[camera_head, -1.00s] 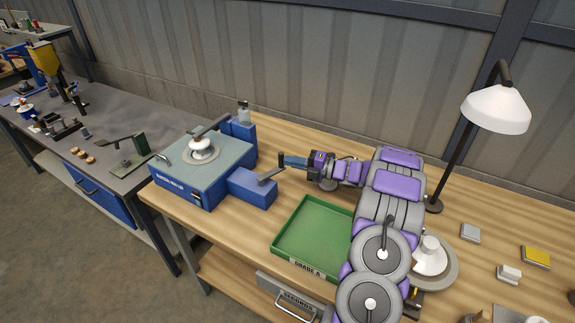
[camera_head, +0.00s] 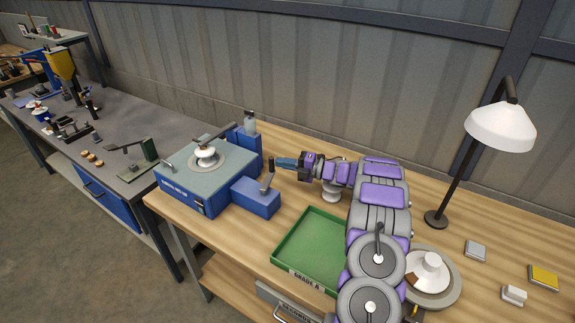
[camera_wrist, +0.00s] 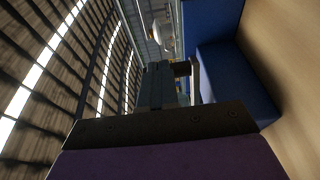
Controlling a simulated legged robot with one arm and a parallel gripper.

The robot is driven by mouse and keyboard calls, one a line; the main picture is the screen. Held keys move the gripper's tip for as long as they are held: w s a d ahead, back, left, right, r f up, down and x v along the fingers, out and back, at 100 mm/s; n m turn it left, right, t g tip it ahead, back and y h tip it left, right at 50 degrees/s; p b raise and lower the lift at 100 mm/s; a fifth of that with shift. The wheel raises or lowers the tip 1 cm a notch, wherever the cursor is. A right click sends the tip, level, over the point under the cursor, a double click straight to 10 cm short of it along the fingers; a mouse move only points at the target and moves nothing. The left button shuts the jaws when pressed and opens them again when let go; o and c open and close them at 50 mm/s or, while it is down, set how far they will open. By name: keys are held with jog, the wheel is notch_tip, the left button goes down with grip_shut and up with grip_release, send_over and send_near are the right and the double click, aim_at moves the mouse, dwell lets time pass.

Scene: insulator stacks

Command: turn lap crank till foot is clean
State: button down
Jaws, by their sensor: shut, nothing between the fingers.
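The lap (camera_head: 190,188) is a blue box with a grey-green top at the middle left of the head view. A white insulator (camera_head: 206,153) stands on its round plate under a dark arm; its foot is hidden. The crank (camera_head: 267,184) is on the smaller blue housing (camera_head: 256,203) at the lap's right, its arm pointing up and slightly right to a dark knob. My gripper (camera_head: 279,161) is shut and empty, its blue fingers at the knob; I cannot tell whether they touch. In the wrist view, my fingers (camera_wrist: 160,85) are beside the crank arm (camera_wrist: 195,82).
A green GRADE A tray (camera_head: 312,246) lies right of the lap, with my arm along its right side. A white piece (camera_head: 430,268) on a round base and a lamp (camera_head: 500,128) stand farther right. A grey bench (camera_head: 110,165) is at left.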

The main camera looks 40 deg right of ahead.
jog(key=w+a+n+g+y, duration=0.1)
jog(key=w+a+g+y, duration=0.1)
jog(key=w, duration=0.4)
jog(key=shift+a+f+n+y, duration=0.15)
jog(key=shift+a+n+y, duration=0.2)
jog(key=shift+a, duration=0.35)
dwell(0.5)
dwell(0.9)
